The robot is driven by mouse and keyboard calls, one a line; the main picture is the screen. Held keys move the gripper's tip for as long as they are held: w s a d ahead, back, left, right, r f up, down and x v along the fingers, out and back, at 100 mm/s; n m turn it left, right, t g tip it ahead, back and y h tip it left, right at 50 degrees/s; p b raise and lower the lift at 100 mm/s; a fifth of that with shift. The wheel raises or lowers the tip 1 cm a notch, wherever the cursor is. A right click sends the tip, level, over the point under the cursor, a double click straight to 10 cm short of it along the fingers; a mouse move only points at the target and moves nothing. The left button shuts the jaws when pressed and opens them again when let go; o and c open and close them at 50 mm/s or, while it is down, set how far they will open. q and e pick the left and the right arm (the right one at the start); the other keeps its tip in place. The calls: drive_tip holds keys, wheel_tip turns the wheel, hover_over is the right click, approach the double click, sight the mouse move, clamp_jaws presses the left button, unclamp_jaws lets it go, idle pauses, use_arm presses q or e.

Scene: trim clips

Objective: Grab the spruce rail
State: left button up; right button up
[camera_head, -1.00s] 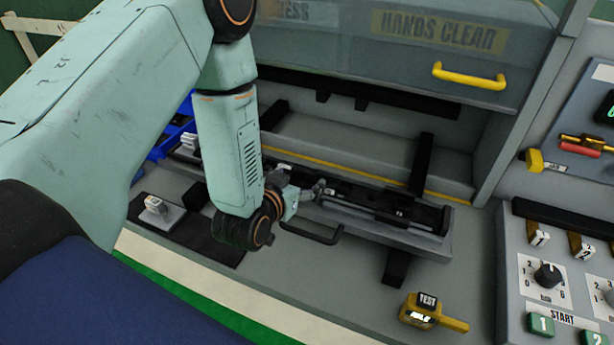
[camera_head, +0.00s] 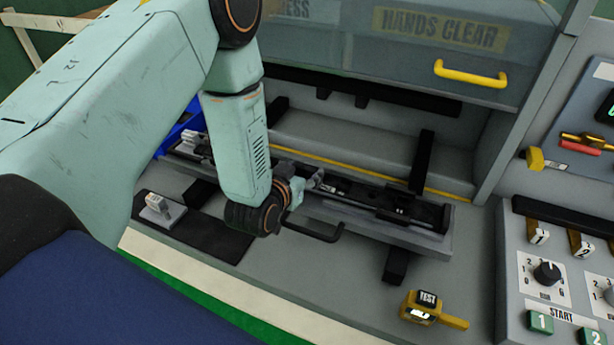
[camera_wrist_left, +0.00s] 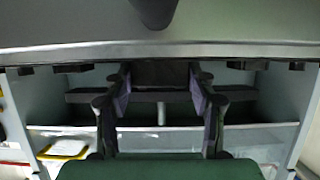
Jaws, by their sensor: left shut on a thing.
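A long dark rail (camera_head: 360,196) lies in a grey fixture (camera_head: 425,243) across the bench; its green tint is too faint to tell. My left gripper (camera_head: 316,182) reaches down to the rail's middle, and my wrist partly covers it. In the left wrist view its two fingers (camera_wrist_left: 160,80) stand on either side of a dark block (camera_wrist_left: 160,74) and are shut on it. I cannot tell whether this block is part of the rail. My right gripper is in neither view.
A dark handle (camera_head: 318,234) sticks out from the fixture's front. A raised guard with a yellow handle (camera_head: 470,75) stands behind. A black mat with a pale clip (camera_head: 160,207) lies left, a yellow tester (camera_head: 430,310) front right, and a control panel (camera_head: 560,270) at right.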

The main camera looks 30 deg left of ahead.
use_arm(q)
drive_tip(key=shift+d+r, duration=0.1)
drive_tip(key=shift+c, duration=1.4)
drive_tip(key=c, duration=0.4)
drive_tip(key=shift+o, duration=0.2)
